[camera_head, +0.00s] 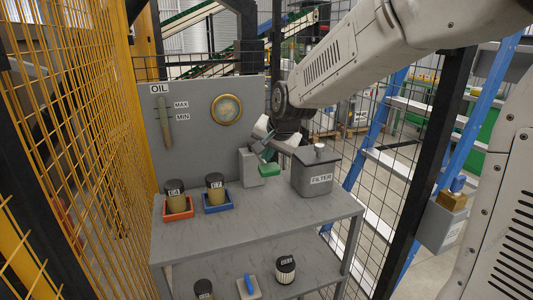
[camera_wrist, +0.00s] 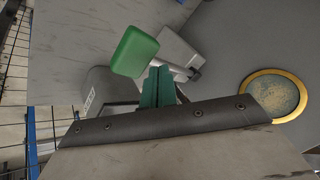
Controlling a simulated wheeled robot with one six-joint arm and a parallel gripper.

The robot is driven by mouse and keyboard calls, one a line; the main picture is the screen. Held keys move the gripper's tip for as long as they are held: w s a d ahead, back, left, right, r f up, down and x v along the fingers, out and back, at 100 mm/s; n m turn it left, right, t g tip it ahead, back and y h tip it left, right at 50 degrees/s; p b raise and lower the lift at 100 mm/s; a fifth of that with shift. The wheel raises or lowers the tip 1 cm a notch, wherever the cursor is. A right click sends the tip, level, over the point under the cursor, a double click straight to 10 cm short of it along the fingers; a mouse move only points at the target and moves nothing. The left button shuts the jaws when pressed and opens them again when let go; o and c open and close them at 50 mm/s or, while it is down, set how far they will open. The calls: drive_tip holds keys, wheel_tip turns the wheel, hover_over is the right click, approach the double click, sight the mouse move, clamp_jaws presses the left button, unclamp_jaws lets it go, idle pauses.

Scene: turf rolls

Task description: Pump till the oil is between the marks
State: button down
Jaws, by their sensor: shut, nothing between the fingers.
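The oil sight tube (camera_head: 166,125) stands on the grey panel under the OIL label, with MAX and MIN marks beside it. Its oil level is too small to tell. The grey pump block (camera_head: 250,168) stands on the bench below the panel, with a green pad (camera_head: 269,170) on its lever at its right. The wrist view also shows the green pad (camera_wrist: 135,52) and the pump block (camera_wrist: 177,48). My gripper (camera_wrist: 158,72) is shut and empty, its teal fingers close beside the pad. I cannot tell whether they touch it.
A grey FILTER box (camera_head: 316,172) stands right of the pump. Labelled jars sit in a red tray (camera_head: 178,214) and a blue tray (camera_head: 218,207) on the bench's left. A round gauge (camera_head: 226,109) is on the panel. Yellow mesh (camera_head: 95,120) closes the left side.

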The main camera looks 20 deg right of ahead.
drive_tip(key=shift+w+r, duration=0.25)
drive_tip(key=shift+r, duration=0.75)
drive_tip(key=shift+w+r, duration=0.2)
drive_tip(key=shift+r, duration=0.8)
drive_tip(key=r, duration=0.3)
drive_tip(key=w+r, duration=0.1)
drive_tip(key=r, duration=0.1)
drive_tip(key=shift+f, duration=0.1)
drive_tip(key=s+f+n+g, duration=0.1)
drive_tip(key=s, duration=0.1)
drive_tip(key=s+f+n, duration=0.1)
drive_tip(key=s+f, duration=0.1)
drive_tip(key=shift+d+f+g, duration=0.1)
drive_tip(key=shift+f+g, duration=0.1)
drive_tip(key=shift+g, duration=0.2)
drive_tip(key=s+d+f+n+g, duration=0.1)
drive_tip(key=s+f+n+g, duration=0.1)
drive_tip(key=s, duration=1.4)
drive_tip(key=s+d+f+n+g, duration=0.1)
drive_tip(key=s+d+f+n, duration=0.1)
drive_tip(key=s, duration=1.5)
drive_tip(key=shift+s+f+n+g+h, duration=0.3)
drive_tip(key=shift+f+n+g+h, duration=0.15)
drive_tip(key=shift+n, duration=0.55)
